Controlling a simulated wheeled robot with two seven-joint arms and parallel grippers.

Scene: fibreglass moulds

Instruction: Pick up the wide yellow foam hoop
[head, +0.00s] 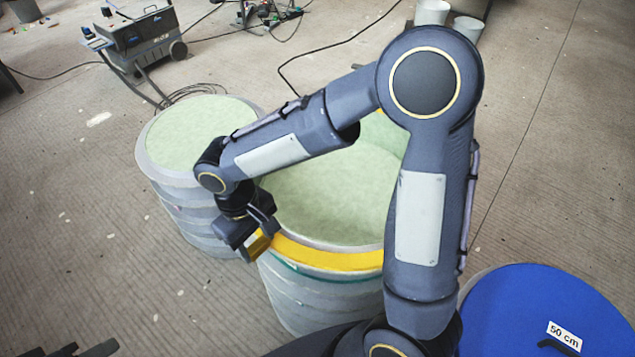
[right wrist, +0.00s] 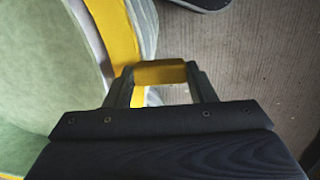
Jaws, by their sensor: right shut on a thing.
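The wide yellow foam hoop (head: 335,257) lies around the upper rim of the larger round mould (head: 310,298), whose top is pale green. Its front part shows as a yellow band; the far part is hidden behind my right arm. In the right wrist view the yellow band (right wrist: 116,35) curves along the mould's edge. My right gripper (head: 258,243) is at the left front of that rim, shut on a yellow piece of the hoop (right wrist: 160,72) that sits between its fingers. A dark shape (head: 85,350) at the bottom left edge may be my left gripper; its jaws cannot be made out.
A second round mould with a pale green top (head: 195,130) stands close on the left. A blue disc labelled 50 cm (head: 545,310) is at the lower right. A wheeled machine (head: 145,42) and cables lie at the back. The floor at left is mostly clear.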

